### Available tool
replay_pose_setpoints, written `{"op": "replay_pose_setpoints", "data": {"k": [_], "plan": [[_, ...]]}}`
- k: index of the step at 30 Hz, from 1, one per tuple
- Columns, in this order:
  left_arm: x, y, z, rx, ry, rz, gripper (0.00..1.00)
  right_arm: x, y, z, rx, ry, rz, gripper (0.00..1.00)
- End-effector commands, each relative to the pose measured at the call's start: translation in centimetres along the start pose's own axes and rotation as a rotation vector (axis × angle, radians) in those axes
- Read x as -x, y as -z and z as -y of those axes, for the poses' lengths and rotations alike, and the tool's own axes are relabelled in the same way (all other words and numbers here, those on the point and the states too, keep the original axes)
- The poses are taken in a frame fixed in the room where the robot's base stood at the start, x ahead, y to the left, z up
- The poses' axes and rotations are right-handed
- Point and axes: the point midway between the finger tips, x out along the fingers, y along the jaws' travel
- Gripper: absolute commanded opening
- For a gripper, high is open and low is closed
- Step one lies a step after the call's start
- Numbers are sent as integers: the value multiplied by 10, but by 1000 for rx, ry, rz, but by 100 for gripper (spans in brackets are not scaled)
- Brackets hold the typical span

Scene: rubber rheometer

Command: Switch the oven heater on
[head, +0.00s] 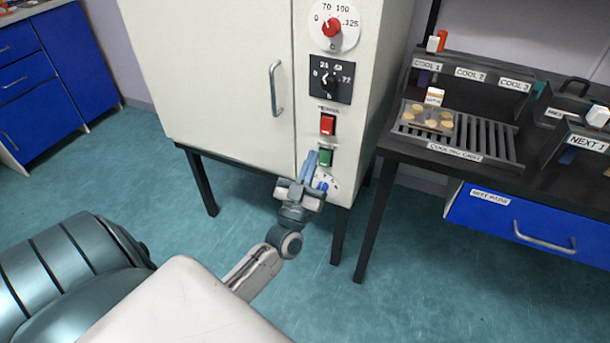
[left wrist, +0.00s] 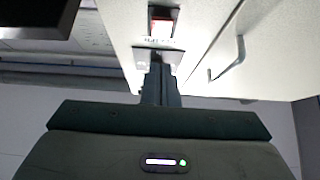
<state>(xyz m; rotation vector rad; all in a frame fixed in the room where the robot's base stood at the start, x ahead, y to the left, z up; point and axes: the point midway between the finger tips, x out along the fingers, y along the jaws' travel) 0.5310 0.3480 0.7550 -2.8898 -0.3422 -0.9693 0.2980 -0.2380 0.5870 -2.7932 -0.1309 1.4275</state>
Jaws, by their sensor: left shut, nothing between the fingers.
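The white oven (head: 215,75) stands at the centre of the head view. Its right-hand panel carries a red rocker switch (head: 327,124) with a small, hard-to-read label above it, and a green switch (head: 326,157) below. My left gripper (head: 317,160) is shut and empty, with its fingertips close to the green switch and below the red one. I cannot tell whether they touch the panel. In the left wrist view a red switch (left wrist: 161,22) shows beyond the shut fingers (left wrist: 158,68), with a label beside it. My right gripper is not in view.
A red-centred dial (head: 332,27) and a black selector (head: 329,83) sit higher on the panel. The door handle (head: 276,88) sticks out to the left. A dark bench (head: 540,165) with a cooling rack (head: 480,145) stands at the right. The floor in front is clear.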

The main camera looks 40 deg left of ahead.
Motion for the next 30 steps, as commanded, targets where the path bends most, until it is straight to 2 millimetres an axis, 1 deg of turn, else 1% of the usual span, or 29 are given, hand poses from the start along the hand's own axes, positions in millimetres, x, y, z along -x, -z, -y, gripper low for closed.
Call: {"op": "replay_pose_setpoints", "data": {"k": [1,3,6,10,15,25,28,30], "plan": [[-13,2,0,0,0,-3,0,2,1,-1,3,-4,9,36],[-27,1,0,0,0,-3,0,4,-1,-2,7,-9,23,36],[-36,-13,0,-1,0,0,0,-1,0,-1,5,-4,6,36],[-46,-24,0,-2,0,1,0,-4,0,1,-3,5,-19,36],[-52,-29,0,0,0,2,0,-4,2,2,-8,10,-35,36],[-53,-29,0,0,0,1,0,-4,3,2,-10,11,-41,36],[-52,-31,0,0,0,-4,0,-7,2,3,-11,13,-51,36],[-52,-33,0,0,1,-14,0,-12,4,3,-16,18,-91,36]]}}
